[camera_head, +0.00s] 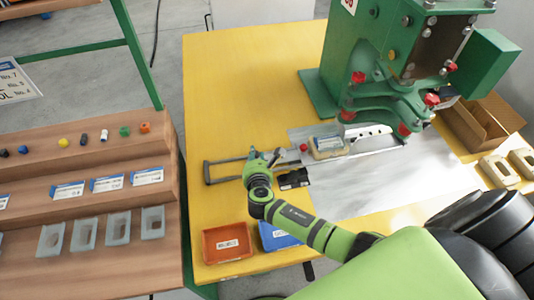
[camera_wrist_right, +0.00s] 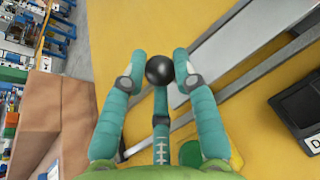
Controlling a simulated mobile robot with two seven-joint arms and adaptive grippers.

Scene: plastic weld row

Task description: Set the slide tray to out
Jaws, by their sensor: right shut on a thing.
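The slide tray is a grey metal slide on long rails (camera_head: 226,161) that run from the left part of the yellow table toward the green press. My right gripper (camera_head: 268,158) is at the slide's left part. In the right wrist view its teal fingers (camera_wrist_right: 160,68) are shut around a black ball knob (camera_wrist_right: 159,70), with the metal slide plate (camera_wrist_right: 232,38) beside them. The gripper hides the knob in the head view. My left gripper is not in view.
The green press (camera_head: 350,50) stands over the rails' right end. A small black display box (camera_head: 293,179) lies just in front of the rails. A red bin (camera_head: 227,243) and a blue bin (camera_head: 277,236) stand at the front edge. The table's back left is clear.

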